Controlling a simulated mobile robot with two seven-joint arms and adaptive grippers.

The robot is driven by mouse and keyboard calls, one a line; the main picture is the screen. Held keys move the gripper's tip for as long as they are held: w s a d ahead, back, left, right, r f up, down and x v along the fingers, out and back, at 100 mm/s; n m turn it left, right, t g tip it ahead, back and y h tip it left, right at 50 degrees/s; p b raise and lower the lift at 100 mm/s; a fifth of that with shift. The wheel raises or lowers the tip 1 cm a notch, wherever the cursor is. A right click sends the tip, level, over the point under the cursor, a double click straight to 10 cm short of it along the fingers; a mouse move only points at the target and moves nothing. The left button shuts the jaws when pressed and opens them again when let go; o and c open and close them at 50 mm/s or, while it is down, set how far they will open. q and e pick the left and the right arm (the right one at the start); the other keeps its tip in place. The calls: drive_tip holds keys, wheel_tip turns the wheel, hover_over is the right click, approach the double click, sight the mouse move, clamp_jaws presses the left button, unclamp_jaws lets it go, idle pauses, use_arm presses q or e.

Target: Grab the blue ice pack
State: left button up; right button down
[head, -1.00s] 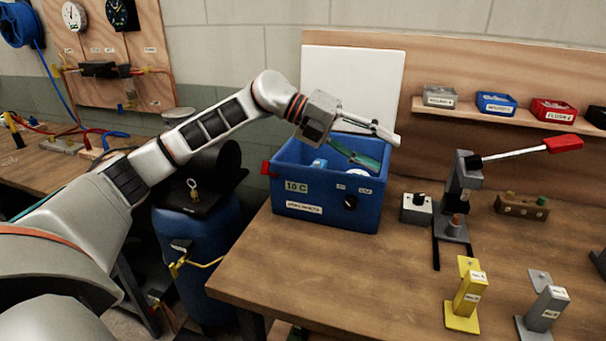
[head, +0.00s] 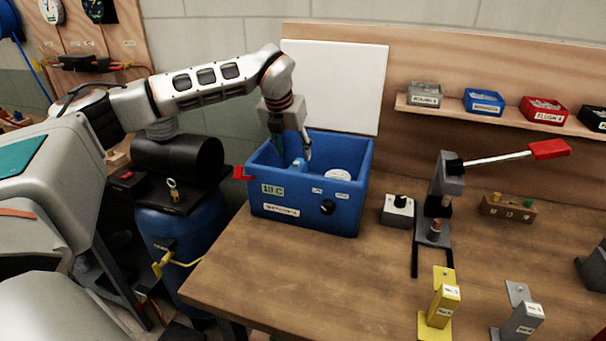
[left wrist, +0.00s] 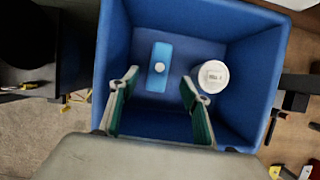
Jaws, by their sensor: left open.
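The blue ice pack (left wrist: 159,54) is a light blue rectangle with a small white round spot. It lies inside the blue cooler box (left wrist: 243,22), left of the middle in the left wrist view. In the head view the ice pack (head: 298,164) shows partly above the near wall of the box (head: 308,218). My left gripper (head: 292,152) points down at the box opening. In the left wrist view its open fingers (left wrist: 159,78) stand apart on either side of the ice pack's near part, with nothing between them gripped. My right gripper is not in view.
A white round tub (left wrist: 211,76) sits in the box, right of the ice pack. The box stands at the table's left edge. A white panel (head: 335,85) is behind it; a grey switch box (head: 397,211) and lever press (head: 442,195) stand to its right.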

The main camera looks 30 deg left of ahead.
sight(296, 163)
use_arm(q)
drive_tip(key=x, duration=0.2)
drive_tip(key=shift+a+f, duration=0.3)
drive_tip(key=shift+f, duration=0.15)
drive_tip(key=x, duration=0.5)
drive_tip(key=shift+w+d, duration=0.1)
drive_tip(key=shift+d, duration=0.05)
drive_tip(key=shift+r, duration=0.1)
clamp_jaws()
